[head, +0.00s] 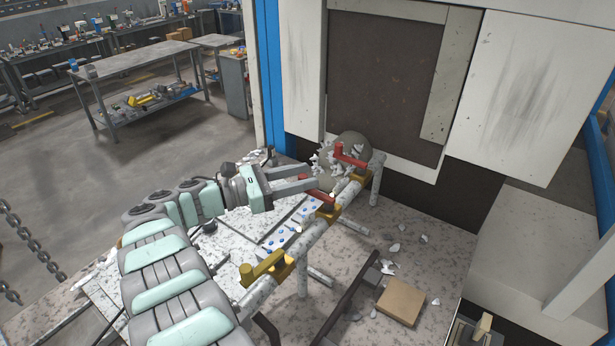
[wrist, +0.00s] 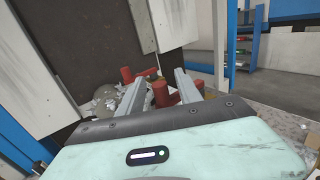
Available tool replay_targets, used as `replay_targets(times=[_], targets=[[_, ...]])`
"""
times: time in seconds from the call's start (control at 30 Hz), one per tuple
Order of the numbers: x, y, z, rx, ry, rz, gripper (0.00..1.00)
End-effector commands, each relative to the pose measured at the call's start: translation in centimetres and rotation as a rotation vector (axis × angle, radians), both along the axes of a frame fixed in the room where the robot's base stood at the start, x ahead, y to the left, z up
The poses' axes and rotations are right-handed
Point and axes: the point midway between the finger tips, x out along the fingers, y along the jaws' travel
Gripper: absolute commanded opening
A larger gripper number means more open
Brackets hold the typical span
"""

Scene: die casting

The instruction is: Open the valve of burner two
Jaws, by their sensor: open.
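A white speckled pipe (head: 310,235) carries three valves in a row. The near valve has a yellow handle (head: 262,267). The middle valve has a red handle (head: 318,195) on a yellow body (head: 328,211). The far valve has another red handle (head: 351,157) on a yellow body (head: 358,175). No label shows which is burner two. My gripper (head: 314,176) is open, with its fingers reaching to the middle red handle. In the wrist view, a red handle part (wrist: 162,94) shows between the fingers, and another red part shows partly behind the right finger. Contact cannot be told.
A round grey lump (head: 354,143) with white flakes lies behind the far valve. A tall panelled machine (head: 385,80) stands behind. A tan block (head: 401,301) lies front right on the speckled surface, among white scraps. Open floor (head: 60,165) is at left.

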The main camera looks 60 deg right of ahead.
Motion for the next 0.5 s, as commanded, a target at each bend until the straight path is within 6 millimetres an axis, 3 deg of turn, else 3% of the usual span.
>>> replay_targets(times=[0.37,0.5], targets=[[-0.26,-0.29,-0.03,0.001,-0.001,-0.001,0.41],[-0.26,-0.29,-0.05,0.001,0.000,-0.001,0.30]])
